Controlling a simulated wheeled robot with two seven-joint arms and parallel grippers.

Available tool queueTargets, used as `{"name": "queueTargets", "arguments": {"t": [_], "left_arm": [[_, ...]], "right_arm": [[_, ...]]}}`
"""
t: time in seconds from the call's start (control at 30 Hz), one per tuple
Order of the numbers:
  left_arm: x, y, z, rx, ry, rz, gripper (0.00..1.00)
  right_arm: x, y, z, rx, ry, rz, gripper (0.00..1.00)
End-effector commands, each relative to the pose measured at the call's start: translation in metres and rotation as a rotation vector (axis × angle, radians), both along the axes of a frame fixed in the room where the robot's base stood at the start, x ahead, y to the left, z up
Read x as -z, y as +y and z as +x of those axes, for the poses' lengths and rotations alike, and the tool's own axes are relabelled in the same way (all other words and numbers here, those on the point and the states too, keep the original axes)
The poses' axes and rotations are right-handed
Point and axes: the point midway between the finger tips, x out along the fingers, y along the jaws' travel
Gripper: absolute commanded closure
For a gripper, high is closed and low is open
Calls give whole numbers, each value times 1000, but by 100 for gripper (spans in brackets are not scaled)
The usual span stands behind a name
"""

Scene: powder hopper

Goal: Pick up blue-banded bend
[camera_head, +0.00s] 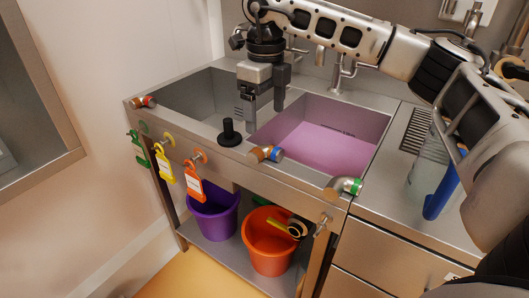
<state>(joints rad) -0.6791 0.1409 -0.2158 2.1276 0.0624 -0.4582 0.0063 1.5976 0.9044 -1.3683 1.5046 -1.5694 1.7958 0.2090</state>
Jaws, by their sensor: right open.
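The blue-banded bend (262,153) is a short coppery-brown pipe piece with a blue band at its right end. It lies on the front rim of the sink, near the front left corner of the pink basin. My right gripper (266,114) points down above the divider between the two basins, behind the bend and apart from it. Its two fingers are spread, with nothing seen between them. My left gripper is not in view.
A red-banded piece (143,101) and a green-banded bend (345,187) lie on the same rim. A black upright-handled stopper (229,134) stands left of the blue-banded bend. Tags hang in front; purple (212,218) and orange (268,248) buckets stand below.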

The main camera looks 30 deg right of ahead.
Motion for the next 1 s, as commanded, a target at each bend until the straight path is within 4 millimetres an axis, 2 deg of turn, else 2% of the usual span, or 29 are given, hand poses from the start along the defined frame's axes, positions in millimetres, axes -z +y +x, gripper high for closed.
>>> {"name": "queueTargets", "arguments": {"t": [0.1,0.37,0.63,0.77,0.97,1.0], "left_arm": [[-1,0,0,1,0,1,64],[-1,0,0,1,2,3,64],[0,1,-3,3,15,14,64],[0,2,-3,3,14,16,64],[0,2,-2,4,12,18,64],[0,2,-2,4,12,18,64]], "right_arm": [[21,0,-1,1,2,0,19],[41,1,-1,0,0,1,19],[79,7,-5,1,3,0,19],[88,7,-5,1,-1,0,19],[89,7,-4,1,-2,1,19],[89,7,-4,1,-2,1,25]]}}
